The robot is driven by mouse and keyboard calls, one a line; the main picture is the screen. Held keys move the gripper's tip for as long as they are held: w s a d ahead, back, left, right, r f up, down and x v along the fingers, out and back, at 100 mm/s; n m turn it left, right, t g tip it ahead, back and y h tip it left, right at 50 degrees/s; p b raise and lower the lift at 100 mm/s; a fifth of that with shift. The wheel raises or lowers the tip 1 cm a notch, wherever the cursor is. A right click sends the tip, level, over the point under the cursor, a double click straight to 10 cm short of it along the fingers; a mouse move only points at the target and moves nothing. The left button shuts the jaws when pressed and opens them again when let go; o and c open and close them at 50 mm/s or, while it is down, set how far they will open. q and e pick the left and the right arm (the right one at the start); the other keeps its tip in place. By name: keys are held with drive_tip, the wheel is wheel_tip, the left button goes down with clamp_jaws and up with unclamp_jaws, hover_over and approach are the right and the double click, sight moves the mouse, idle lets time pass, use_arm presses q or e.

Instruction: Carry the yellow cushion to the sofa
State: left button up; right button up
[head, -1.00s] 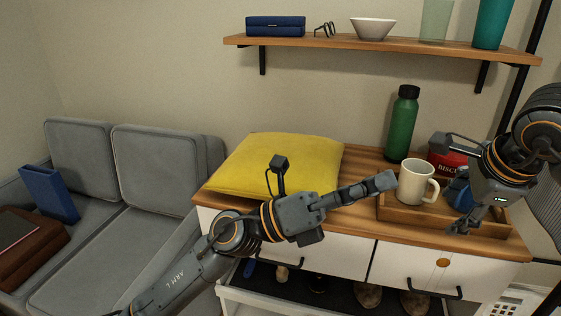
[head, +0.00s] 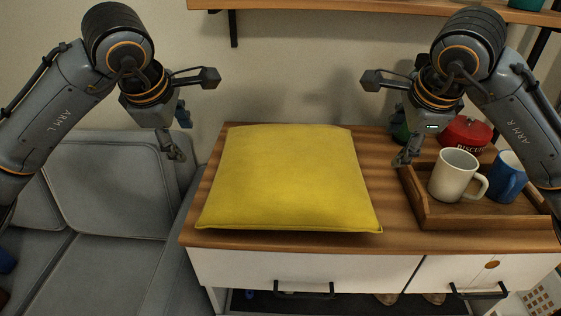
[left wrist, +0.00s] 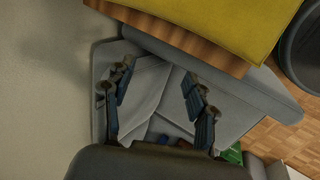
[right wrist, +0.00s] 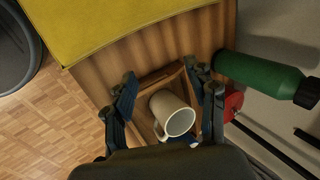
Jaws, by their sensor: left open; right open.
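The yellow cushion (head: 285,180) lies flat on the left part of the wooden dresser top (head: 225,238). Its edge also shows in the left wrist view (left wrist: 235,22) and the right wrist view (right wrist: 95,22). The grey sofa (head: 105,195) stands left of the dresser, partly behind my left arm. My left gripper (head: 180,138) is open and empty, above the gap between sofa and cushion. My right gripper (head: 403,140) is open and empty, above the dresser just right of the cushion, near the tray. Neither gripper touches the cushion.
A wooden tray (head: 425,205) on the right of the dresser holds a white mug (head: 455,174) and a blue mug (head: 505,177). A red biscuit tin (head: 466,132) stands behind it. A green bottle (right wrist: 255,75) is beside the tray. A shelf (head: 380,10) hangs above.

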use_arm(q)
drive_tip(key=x, duration=1.4)
drive_tip(key=shift+s+d+f, duration=0.1)
drive_tip(key=shift+d, duration=0.05)
use_arm(e)
drive_tip(key=x, duration=1.4)
drive_tip(key=shift+s+d+f, duration=0.1)
drive_tip(key=shift+d, duration=0.05)
use_arm(q)
drive_tip(key=shift+d, duration=0.55)
use_arm(e)
drive_tip(key=shift+a, duration=0.55)
use_arm(q)
drive_tip(key=shift+d, duration=0.25)
use_arm(e)
drive_tip(key=shift+a, duration=0.25)
use_arm(q)
drive_tip(key=shift+s+d, duration=0.1)
drive_tip(key=shift+d, duration=0.5)
use_arm(e)
drive_tip(key=shift+s+a, duration=0.1)
drive_tip(key=shift+a, duration=0.5)
